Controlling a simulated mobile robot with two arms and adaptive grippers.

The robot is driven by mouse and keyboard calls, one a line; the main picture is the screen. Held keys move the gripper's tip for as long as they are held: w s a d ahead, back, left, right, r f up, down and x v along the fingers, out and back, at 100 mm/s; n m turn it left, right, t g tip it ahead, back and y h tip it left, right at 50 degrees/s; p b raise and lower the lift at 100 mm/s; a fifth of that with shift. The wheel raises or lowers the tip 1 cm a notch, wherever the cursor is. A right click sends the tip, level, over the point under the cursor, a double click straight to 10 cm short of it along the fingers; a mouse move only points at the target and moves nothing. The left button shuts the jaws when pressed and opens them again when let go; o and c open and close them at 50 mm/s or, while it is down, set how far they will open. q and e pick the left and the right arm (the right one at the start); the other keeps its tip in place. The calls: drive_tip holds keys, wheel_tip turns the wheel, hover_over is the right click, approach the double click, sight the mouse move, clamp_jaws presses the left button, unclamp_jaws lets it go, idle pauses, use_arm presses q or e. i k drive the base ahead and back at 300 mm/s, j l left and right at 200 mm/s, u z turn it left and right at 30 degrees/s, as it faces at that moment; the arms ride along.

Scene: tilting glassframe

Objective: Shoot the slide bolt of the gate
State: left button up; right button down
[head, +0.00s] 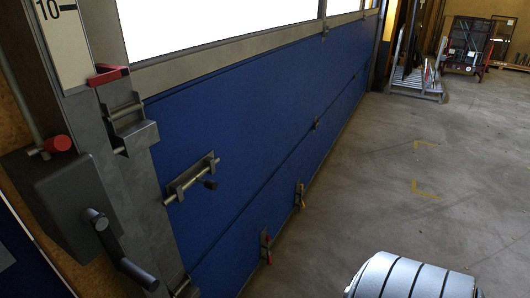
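The blue gate (262,115) runs from the left foreground to the far back. A metal slide bolt (190,179) is mounted on its near end, beside the grey post (135,190). Its rod lies in a bracket, and a dark knob (210,183) sticks out from it. The left end of the rod reaches the edge of the post; I cannot tell whether it enters anything there. Neither of my grippers is in view.
A grey box with a crank handle (105,232) and a red-capped lever (58,144) sit left of the post. A metal bracket (132,128) is on the post. Small fittings (265,245) line the gate's lower part. The concrete floor (370,190) is clear. Carts (466,45) stand far back.

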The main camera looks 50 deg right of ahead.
sight(211, 184)
drive_tip(key=z, duration=1.05)
